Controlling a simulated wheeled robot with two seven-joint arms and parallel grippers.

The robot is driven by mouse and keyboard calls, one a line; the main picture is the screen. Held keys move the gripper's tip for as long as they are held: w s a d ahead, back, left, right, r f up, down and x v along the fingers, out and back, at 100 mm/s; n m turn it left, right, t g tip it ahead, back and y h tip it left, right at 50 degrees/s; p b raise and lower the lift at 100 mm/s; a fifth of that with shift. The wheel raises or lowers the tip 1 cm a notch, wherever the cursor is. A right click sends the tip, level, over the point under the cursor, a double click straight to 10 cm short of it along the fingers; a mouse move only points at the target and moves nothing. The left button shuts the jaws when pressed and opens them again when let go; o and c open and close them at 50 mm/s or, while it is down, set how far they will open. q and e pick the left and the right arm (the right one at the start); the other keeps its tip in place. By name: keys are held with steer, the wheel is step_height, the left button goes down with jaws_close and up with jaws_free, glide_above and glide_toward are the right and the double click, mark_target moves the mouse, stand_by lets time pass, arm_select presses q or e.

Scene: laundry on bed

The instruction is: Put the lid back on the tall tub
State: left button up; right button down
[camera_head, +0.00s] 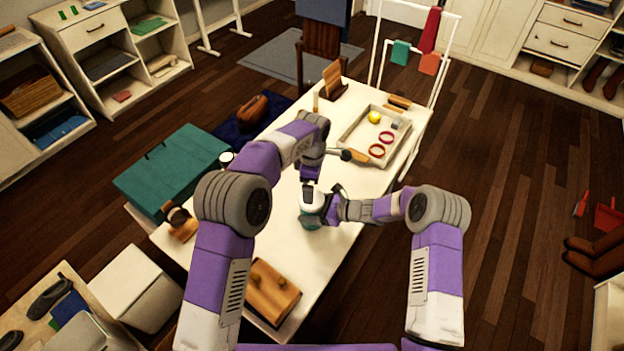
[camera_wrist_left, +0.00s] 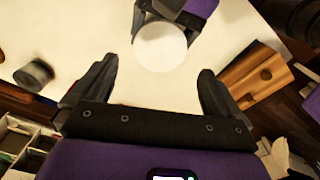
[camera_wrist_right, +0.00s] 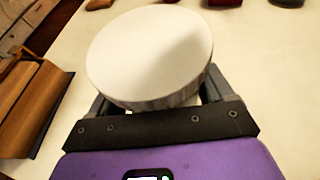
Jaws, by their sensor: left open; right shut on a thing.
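The tub (camera_head: 312,217), teal-sided with a white round top, stands at the table's middle. The white top (camera_wrist_right: 150,50) shows large and smooth in the right wrist view and also in the left wrist view (camera_wrist_left: 160,47). I cannot tell whether this top is a separate lid or how it sits. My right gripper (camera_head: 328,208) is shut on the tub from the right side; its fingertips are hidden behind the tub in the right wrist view. My left gripper (camera_wrist_left: 150,85) is open and empty, pointing down, above and close to the tub.
A wooden block with knobs (camera_head: 272,292) lies at the table's near end. A small dark cylinder with a pale top (camera_head: 227,158) stands at the left edge. A tray (camera_head: 352,140) with rings and a yellow ball lies farther back. A teal chest (camera_head: 170,170) stands left of the table.

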arm_select(q)
step_height(320, 180, down, 7)
steer(key=shift+f, duration=0.1)
stand_by(0.4)
steer(key=c, duration=1)
steer(key=m, duration=0.6)
steer(key=shift+m, duration=0.4)
steer(key=o, duration=1)
steer(key=shift+r, duration=2.35)
